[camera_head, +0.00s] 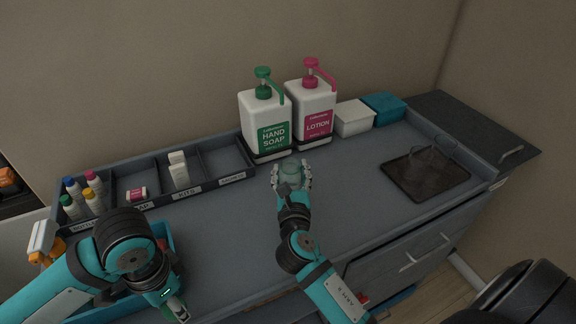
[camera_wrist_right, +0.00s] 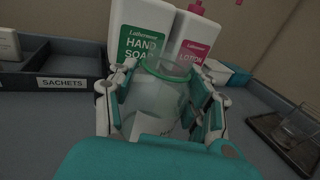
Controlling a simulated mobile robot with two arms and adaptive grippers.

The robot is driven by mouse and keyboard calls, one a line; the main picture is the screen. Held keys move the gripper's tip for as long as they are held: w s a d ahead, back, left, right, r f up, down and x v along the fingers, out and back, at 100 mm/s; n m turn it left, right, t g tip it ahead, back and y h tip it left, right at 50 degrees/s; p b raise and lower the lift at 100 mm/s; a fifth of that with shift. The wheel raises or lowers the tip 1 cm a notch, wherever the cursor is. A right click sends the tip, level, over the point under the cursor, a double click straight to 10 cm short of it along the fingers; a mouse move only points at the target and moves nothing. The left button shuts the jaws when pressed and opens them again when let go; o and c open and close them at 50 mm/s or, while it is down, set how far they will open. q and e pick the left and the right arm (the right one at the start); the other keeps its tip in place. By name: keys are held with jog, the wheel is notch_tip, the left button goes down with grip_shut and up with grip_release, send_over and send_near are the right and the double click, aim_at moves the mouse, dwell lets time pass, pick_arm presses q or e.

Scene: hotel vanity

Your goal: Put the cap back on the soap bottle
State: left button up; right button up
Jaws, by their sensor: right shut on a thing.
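The white hand soap bottle (camera_head: 265,121) stands upright at the back of the counter with a green pump head (camera_head: 264,84) on top. Its label also shows in the right wrist view (camera_wrist_right: 139,47). My right gripper (camera_head: 291,178) is shut on a clear, green-rimmed container (camera_wrist_right: 160,95) in front of the bottle. The container's rim looks open at the top, and the fingers press its two sides. No separate loose bottle cap can be made out. My left gripper (camera_head: 176,309) is low at the left front, and its fingers are too unclear to read.
A white lotion bottle (camera_head: 312,112) with a pink pump stands right of the soap. A white box (camera_head: 353,119), a teal box (camera_head: 383,107) and a dark tray (camera_head: 425,174) lie farther right. A divided organizer (camera_head: 207,184) with several small bottles fills the back left.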

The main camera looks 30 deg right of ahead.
aim_at(293, 182)
pick_arm(q)
jog(key=shift+f, duration=0.25)
pick_arm(e)
jog(key=shift+v, duration=1.5)
jog(key=shift+s+d+r, duration=0.1)
jog(key=shift+d+r, duration=0.05)
jog(key=shift+r, duration=0.05)
jog(key=o, duration=0.7)
grip_shut()
pick_arm(q)
jog(key=shift+a, duration=0.1)
